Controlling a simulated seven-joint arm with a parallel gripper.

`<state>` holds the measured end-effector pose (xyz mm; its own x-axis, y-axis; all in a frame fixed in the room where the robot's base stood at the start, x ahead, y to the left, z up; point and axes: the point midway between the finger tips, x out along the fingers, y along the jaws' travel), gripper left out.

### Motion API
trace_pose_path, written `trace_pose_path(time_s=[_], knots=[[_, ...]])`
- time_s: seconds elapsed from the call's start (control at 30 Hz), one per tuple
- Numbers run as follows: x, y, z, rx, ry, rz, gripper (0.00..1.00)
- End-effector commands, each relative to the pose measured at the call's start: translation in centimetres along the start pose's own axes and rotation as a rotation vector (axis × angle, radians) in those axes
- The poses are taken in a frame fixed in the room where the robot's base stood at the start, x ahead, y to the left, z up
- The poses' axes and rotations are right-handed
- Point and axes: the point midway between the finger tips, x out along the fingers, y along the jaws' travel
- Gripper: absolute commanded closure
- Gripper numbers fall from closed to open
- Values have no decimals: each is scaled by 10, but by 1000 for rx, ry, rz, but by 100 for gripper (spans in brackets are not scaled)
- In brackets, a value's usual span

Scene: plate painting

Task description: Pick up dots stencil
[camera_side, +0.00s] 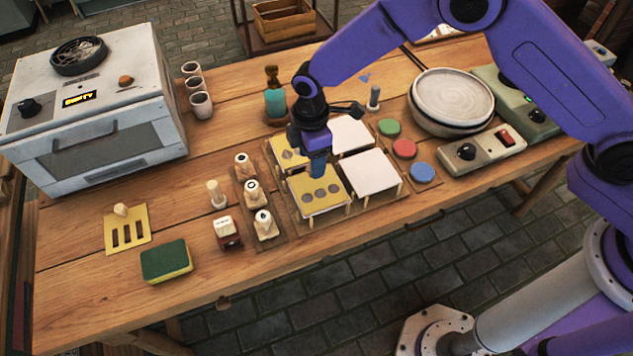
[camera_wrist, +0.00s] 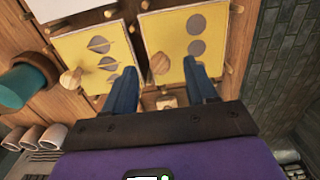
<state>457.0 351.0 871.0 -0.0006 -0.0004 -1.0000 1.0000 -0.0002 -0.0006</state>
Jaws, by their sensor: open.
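The dots stencil (camera_side: 312,201) is a yellow plate with round holes, lying on a small raised stand in the side view. In the wrist view the dots stencil (camera_wrist: 207,20) is at upper right. A wooden knob (camera_wrist: 160,63) at its left edge shows between my finger tips. My gripper (camera_side: 318,172) is right above the dots stencil, pointing down. In the wrist view my gripper (camera_wrist: 163,75) is open, with one finger on each side of the knob; whether they touch it cannot be told.
A yellow stencil with slotted leaf shapes (camera_wrist: 68,47) lies beside the dots stencil. White plates (camera_side: 370,170) stand on the same rack. Wooden stamps (camera_side: 253,193) are on its left, colored paint discs (camera_side: 404,149) on its right. A bottle (camera_side: 275,102) stands behind.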

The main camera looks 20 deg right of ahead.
Motion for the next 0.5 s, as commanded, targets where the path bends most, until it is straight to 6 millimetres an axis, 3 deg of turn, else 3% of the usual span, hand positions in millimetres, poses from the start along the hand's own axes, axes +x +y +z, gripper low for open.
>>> trace_pose_path(time_s=[0.13, 0.4, 0.47, 0.5], knots=[[15, 0, -1, -1, -1, 0, 43], [18, 0, -1, -1, 1, 1, 43], [18, 0, -1, -1, 1, 1, 59], [18, 0, -1, -1, 1, 1, 72]])
